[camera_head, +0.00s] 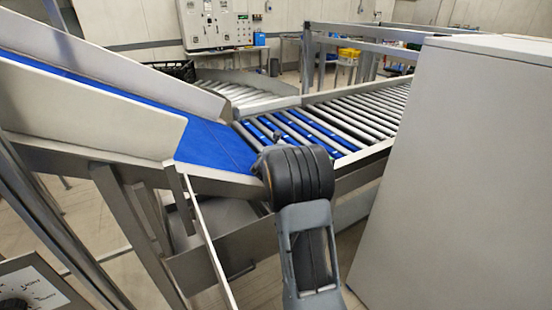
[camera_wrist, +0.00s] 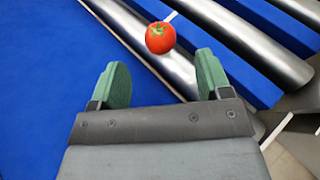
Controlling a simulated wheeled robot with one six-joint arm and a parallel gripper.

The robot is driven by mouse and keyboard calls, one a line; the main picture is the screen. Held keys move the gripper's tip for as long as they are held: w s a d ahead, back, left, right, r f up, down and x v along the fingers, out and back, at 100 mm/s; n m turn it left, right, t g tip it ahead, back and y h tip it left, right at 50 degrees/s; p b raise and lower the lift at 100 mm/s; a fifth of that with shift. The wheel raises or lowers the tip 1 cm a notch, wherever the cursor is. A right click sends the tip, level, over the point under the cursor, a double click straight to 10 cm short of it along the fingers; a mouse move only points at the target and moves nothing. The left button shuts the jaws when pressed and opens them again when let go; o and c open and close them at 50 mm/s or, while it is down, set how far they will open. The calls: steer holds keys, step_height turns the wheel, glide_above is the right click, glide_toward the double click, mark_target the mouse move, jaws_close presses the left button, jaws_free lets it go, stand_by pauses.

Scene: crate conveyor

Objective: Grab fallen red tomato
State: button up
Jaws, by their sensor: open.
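In the head view the tomato is not visible; my dark arm covers the area around the belt's end.
The blue belt (camera_head: 212,148) slopes down to a roller conveyor (camera_head: 345,115) with metal side rails. A large grey cabinet (camera_head: 455,180) stands close on the right. A dark crate (camera_head: 175,69) sits behind the belt.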

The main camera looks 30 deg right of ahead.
steer(key=shift+p+x, duration=0.7)
steer(key=shift+x, duration=2.4)
steer(key=shift+a, duration=0.1)
steer(key=c, duration=0.9)
steer(key=shift+r, duration=0.1)
steer(key=shift+c, duration=0.2)
